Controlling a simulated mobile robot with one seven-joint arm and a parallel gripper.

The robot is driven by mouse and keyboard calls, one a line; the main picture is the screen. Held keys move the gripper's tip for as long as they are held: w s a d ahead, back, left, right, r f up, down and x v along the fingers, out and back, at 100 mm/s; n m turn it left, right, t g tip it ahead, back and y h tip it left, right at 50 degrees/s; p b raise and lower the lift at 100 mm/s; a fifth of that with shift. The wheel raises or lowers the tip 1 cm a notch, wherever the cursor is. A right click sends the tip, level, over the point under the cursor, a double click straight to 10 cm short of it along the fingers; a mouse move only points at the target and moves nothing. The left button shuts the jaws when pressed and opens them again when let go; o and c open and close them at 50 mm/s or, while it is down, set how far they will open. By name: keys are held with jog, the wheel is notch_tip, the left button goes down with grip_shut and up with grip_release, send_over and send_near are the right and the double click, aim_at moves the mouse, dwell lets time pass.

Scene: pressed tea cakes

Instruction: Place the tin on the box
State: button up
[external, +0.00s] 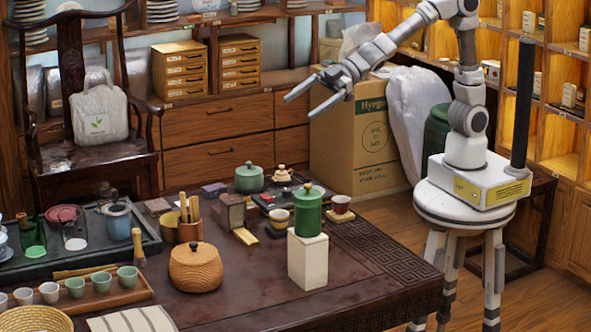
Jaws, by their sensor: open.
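A green cylindrical tin (308,212) with a gold knob on its lid stands upright on top of a white box (308,260). The box stands upright on the dark wooden table, near its right side. The tin appears to rest on the box's top face, roughly centred. My gripper (300,106) is open and empty. It is raised well above the table and apart from the tin, higher in the picture, with its fingers pointing left.
A woven round jar (196,267) stands left of the white box. Cups (277,218), a green lidded pot (249,177) and small brown boxes (231,212) stand behind. A tray of cups (76,292) lies front left. The table's right corner is clear.

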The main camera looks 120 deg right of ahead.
jog(key=s+d+m+g+h, duration=0.2)
jog(key=s, duration=0.6)
jog(key=s+d+m+g+h, duration=0.1)
jog(key=s+d+m+g, duration=0.1)
jog(key=s, duration=0.7)
jog(key=s+a+f+g+y, duration=0.1)
jog(key=s+a+f, duration=0.1)
jog(key=s, duration=0.6)
jog(key=s+a+f+g, duration=0.2)
jog(key=s+f, duration=0.1)
jog(key=s, duration=0.4)
jog(key=shift+s+f+g+y, duration=0.3)
jog(key=shift+s+y, duration=0.1)
jog(key=shift+r, duration=0.15)
notch_tip(320, 180, up, 10)
jog(key=p, duration=0.9)
jog(key=shift+f+p, duration=0.25)
jog(key=shift+p, duration=0.05)
